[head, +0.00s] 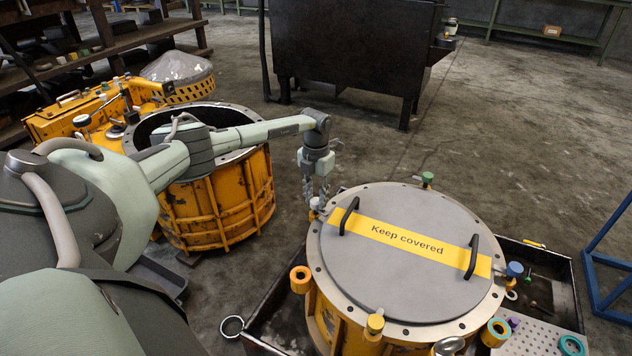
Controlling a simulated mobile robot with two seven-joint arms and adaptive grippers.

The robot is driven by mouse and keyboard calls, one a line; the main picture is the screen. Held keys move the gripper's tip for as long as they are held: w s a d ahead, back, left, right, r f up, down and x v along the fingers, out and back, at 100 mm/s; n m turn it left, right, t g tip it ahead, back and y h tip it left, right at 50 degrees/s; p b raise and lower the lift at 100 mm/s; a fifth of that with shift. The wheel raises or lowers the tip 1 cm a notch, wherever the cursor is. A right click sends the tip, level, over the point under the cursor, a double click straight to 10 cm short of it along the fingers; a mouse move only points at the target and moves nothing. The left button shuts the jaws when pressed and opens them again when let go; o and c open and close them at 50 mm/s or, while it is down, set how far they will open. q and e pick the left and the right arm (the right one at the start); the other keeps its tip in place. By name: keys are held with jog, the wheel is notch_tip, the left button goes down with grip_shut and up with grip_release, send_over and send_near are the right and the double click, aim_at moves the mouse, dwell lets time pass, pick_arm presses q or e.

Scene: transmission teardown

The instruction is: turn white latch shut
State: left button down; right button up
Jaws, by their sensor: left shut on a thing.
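The drum (330,318) stands at the right with a round grey lid (390,275), labelled "Keep covered", lying on it. The white latch (314,204) is at the left back edge of the drum's rim, small and mostly hidden by my gripper. My left gripper (316,200) points down at that rim spot, its fingers shut on the white latch. The exact angle of the latch is too small to tell. My right gripper is not in view.
Other coloured latches sit around the rim: green (427,179), blue (514,270), yellow (375,324) and orange (300,279). Two black handles (349,216) (472,257) rise from the lid. A yellow open housing (232,200) stands beneath my left arm.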

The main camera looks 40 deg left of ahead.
aim_at(316, 200)
pick_arm(q)
jog(key=shift+r+n+p, duration=0.1)
jog(key=shift+n+p, duration=0.45)
jog(key=shift+n, duration=0.55)
jog(key=shift+n+p, duration=0.3)
jog(key=shift+n, duration=0.5)
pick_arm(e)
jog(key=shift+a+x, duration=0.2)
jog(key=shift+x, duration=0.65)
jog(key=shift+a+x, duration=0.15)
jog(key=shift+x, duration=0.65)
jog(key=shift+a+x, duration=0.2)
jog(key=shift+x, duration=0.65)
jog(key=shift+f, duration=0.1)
pick_arm(q)
jog(key=c, duration=1.2)
grip_release()
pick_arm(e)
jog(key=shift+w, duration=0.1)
pick_arm(q)
jog(key=shift+o, duration=0.2)
jog(key=shift+r, duration=0.15)
notch_tip(316, 200, up, 12)
jog(key=shift+f, duration=0.2)
